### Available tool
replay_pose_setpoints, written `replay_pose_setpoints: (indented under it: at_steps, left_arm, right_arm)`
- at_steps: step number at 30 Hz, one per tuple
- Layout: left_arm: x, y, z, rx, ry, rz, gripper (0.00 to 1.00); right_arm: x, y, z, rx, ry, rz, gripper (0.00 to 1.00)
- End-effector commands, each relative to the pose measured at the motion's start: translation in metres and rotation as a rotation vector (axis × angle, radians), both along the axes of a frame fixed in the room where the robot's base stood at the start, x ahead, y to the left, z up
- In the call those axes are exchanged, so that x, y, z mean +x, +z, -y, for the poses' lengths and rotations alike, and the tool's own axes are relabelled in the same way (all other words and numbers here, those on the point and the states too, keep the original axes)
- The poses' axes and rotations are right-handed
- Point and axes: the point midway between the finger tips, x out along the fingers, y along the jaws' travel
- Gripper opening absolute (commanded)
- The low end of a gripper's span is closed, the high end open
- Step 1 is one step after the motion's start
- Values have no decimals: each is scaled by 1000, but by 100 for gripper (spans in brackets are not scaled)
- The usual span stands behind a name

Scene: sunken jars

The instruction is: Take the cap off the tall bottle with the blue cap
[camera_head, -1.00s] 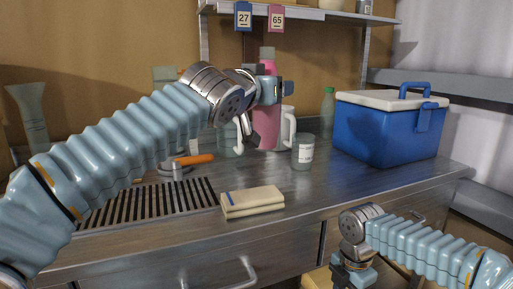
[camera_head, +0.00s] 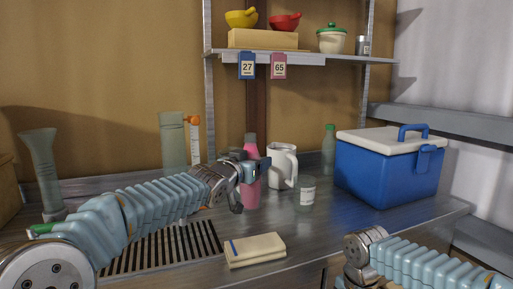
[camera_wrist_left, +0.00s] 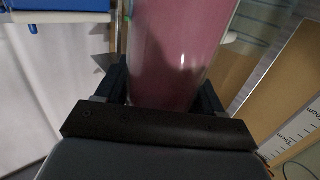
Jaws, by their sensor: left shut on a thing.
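A tall pink bottle (camera_head: 251,197) with a narrow neck and a small greyish top (camera_head: 251,138) is upright near the middle of the counter in the head view. No clearly blue cap shows on any bottle. My left gripper (camera_head: 251,173) is shut on the pink bottle's body, below its neck. The pink body (camera_wrist_left: 180,50) also fills the middle of the left wrist view between the fingers; its top is out of that view. I cannot tell whether its base touches the counter. Of my right arm only the wrist and forearm show at bottom right; its fingers are out of view.
A white mug (camera_head: 283,166) and a labelled jar (camera_head: 306,192) stand right of the bottle. A green bottle (camera_head: 329,150) and a blue cooler (camera_head: 388,172) are farther right. A tall pale-green container (camera_head: 173,143) stands behind my left arm.

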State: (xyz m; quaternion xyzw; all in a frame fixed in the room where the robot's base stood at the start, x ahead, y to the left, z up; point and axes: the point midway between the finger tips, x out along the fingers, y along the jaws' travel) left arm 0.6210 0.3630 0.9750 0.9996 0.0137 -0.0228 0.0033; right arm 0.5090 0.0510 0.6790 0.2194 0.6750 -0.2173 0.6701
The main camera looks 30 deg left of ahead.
Motion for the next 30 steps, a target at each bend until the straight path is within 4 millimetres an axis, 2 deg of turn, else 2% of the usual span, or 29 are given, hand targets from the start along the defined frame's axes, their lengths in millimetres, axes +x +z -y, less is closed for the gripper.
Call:
replay_pose_setpoints:
  at_steps: [8,15,28,29,30]
  left_arm:
    - [6,-10,-7,1,0,1,0]
    - [7,-42,-8,0,-1,2,0]
    - [7,-46,-8,0,0,4,0]
    - [7,-47,-8,0,0,0,69]
    - [7,-46,-8,0,0,0,75]
  right_arm:
    - [0,3,0,0,0,0,2]
    - [0,-13,0,0,0,0,2]
    - [0,-15,0,0,0,0,2]
    - [0,-15,0,0,0,0,2]
    - [0,-14,0,0,0,0,2]
